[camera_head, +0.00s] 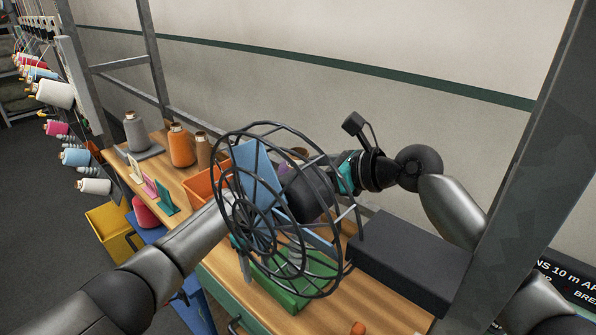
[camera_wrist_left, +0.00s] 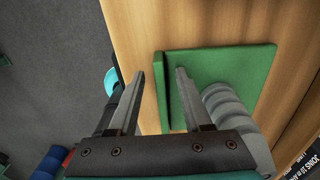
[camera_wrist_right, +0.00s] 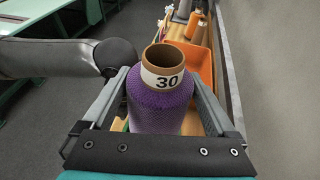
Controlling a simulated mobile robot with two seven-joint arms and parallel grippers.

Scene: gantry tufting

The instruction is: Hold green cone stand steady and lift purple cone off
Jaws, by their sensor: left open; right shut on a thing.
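The green cone stand (camera_head: 283,291) sits on the wooden bench, partly hidden behind the black spoked wheel. In the left wrist view its green base (camera_wrist_left: 225,66) and ribbed grey peg (camera_wrist_left: 228,108) show. My left gripper (camera_wrist_left: 159,73) is open, with an upright edge of the base between its fingers; I see no grip on it. The purple cone (camera_wrist_right: 160,103), with a brown top and a "30" label, stands between the fingers of my right gripper (camera_wrist_right: 162,80), which is shut on it. In the head view the cone (camera_head: 291,166) is mostly hidden and appears above the stand.
The black spoked wheel (camera_head: 250,218) blocks much of the head view. A dark box (camera_head: 405,262) lies right of the stand. An orange bin (camera_head: 203,187), an orange cone (camera_head: 181,147) and a grey cone (camera_head: 135,132) stand farther along the bench. A yellow bin (camera_head: 108,228) is beside it.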

